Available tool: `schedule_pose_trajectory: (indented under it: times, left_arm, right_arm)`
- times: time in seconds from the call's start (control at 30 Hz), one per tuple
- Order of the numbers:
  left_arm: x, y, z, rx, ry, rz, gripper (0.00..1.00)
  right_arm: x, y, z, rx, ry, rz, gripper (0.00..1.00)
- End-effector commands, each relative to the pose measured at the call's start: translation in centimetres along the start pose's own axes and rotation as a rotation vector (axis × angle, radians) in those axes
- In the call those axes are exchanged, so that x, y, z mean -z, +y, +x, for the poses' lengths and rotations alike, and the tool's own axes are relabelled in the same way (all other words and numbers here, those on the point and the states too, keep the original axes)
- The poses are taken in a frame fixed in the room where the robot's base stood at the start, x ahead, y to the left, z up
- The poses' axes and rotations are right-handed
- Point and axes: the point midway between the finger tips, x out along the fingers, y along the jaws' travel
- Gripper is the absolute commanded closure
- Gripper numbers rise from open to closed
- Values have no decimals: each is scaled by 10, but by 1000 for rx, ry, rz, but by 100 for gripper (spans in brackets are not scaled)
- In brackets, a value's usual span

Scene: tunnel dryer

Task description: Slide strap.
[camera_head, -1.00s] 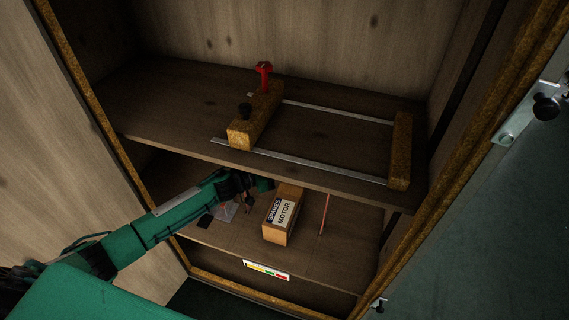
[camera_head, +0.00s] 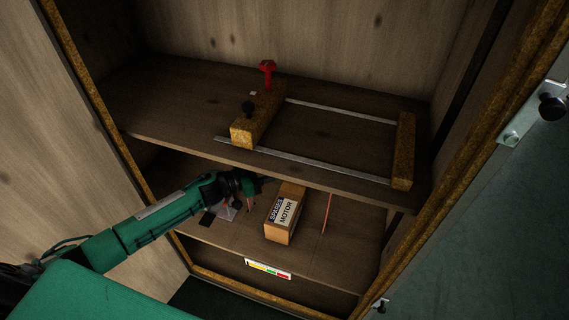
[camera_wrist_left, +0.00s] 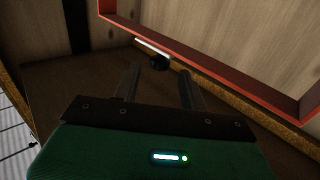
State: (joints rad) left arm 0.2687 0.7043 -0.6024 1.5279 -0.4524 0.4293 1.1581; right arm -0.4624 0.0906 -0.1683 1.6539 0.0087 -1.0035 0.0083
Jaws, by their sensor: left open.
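On the upper shelf a wooden block (camera_head: 248,128) lies across the left part of two thin metal rails (camera_head: 322,166). It carries a black knob (camera_head: 248,107) and a red handle (camera_head: 267,74). A second wooden block (camera_head: 403,152) sits at the rails' right end. I cannot make out which part is the strap. My left gripper (camera_head: 258,182) is below the upper shelf's front edge, left of a carton and apart from the blocks. In the left wrist view its fingers (camera_wrist_left: 160,86) are spread with nothing between them. A dark round thing (camera_wrist_left: 159,62) shows beyond them.
A carton (camera_head: 284,215) labelled SPARES MOTOR stands on the lower shelf (camera_head: 340,255), with a thin reddish rod (camera_head: 326,212) to its right. The upper shelf's front edge (camera_head: 330,184) passes just above my gripper.

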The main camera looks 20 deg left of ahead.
Motion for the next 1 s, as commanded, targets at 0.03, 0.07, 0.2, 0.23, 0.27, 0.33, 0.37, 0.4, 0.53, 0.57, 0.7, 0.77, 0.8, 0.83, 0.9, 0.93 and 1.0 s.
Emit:
schedule_pose_trajectory:
  times: [0.03,0.07,0.2,0.23,0.27,0.33,0.37,0.4,0.53,0.57,0.7,0.77,0.8,0.83,0.9,0.93,1.0]
  left_arm:
    - [-1,0,-14,0,-4,1,57]
    - [-2,0,-21,1,-5,0,57]
    - [-2,0,-50,0,-3,-1,57]
    - [-1,0,-55,1,-3,0,57]
    - [-2,0,-60,1,-3,-1,57]
    - [-1,0,-71,0,-2,0,57]
    - [-1,0,-74,0,-2,0,57]
    - [0,0,-78,0,-1,0,57]
    - [0,0,-88,1,0,0,57]
    - [0,-1,-89,1,0,1,57]
    - [1,0,-91,0,1,1,57]
    - [1,0,-91,0,1,1,57]
    - [1,0,-91,0,1,1,57]
    - [1,0,-91,0,1,1,57]
    - [1,0,-91,0,1,1,57]
    - [1,0,-91,0,1,1,57]
    - [1,0,-91,0,1,1,57]
  right_arm:
    - [2,0,-2,0,2,0,64]
    - [3,0,-3,0,2,0,64]
    - [6,0,-7,1,7,1,64]
    - [7,-1,-9,1,8,1,64]
    - [7,-1,-10,1,7,1,64]
    - [6,-1,-11,2,2,1,64]
    - [6,-1,-12,2,1,2,64]
    - [6,-2,-13,3,0,2,64]
    - [5,-2,-16,4,2,2,64]
    - [4,-3,-16,4,2,2,64]
    - [2,-3,-16,5,-2,3,64]
    - [2,-3,-16,5,-3,3,64]
    - [2,-3,-16,5,-3,3,64]
    - [2,-3,-16,4,-3,3,64]
    - [2,-3,-15,4,-3,3,64]
    - [3,-2,-15,4,-2,3,64]
    - [4,-2,-15,4,-1,3,64]
